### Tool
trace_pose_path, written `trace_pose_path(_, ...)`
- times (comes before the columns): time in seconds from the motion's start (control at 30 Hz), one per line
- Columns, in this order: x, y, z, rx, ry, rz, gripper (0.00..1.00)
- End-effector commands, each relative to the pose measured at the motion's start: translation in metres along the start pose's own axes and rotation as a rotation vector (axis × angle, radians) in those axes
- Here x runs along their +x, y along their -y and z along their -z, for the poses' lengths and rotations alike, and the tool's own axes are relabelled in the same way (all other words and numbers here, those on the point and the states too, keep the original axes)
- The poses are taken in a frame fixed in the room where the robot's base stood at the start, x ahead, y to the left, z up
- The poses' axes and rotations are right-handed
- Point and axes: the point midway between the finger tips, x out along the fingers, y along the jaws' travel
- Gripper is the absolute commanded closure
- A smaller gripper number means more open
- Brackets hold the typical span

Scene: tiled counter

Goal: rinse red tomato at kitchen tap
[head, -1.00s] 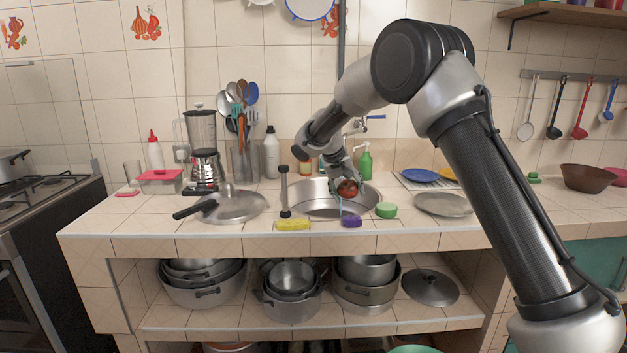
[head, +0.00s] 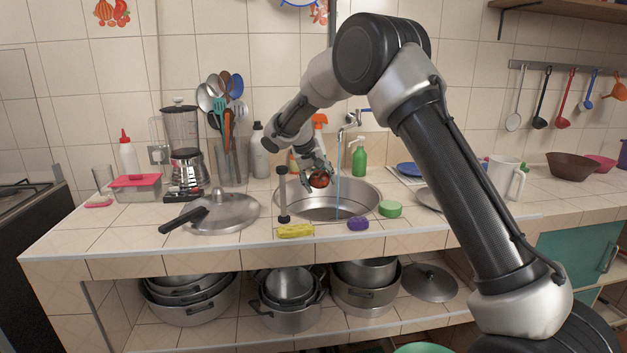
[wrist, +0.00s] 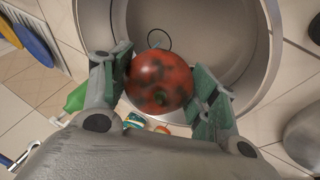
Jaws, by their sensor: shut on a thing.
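The red tomato (head: 320,180) is held above the left part of the sink (head: 360,212). My gripper (head: 318,176) is shut on it. In the wrist view the tomato (wrist: 160,80) sits between both green-padded fingers of my gripper (wrist: 162,88), and dark patches mark its skin. The kitchen tap (head: 352,120) stands behind the sink. A thin bluish stream of water (head: 338,165) falls from it, just right of the tomato and apart from it in the head view.
A yellow sponge (head: 296,231), a purple sponge (head: 358,224) and a green round item (head: 390,208) lie along the sink's front. A dark upright post (head: 283,195) stands at its left edge. A green soap bottle (head: 359,157) is behind. A pan lid (head: 222,212) lies left.

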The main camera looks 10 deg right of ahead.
Motion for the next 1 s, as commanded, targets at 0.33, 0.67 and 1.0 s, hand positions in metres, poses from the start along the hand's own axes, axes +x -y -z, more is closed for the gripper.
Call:
trace_pose_path(0.33,0.025,-0.022,0.02,0.002,0.0,0.0,0.68)
trace_pose_path(0.67,0.048,-0.042,0.04,0.002,-0.001,0.0,0.68)
trace_pose_path(1.0,0.071,-0.062,0.058,0.002,-0.002,0.0,0.68)
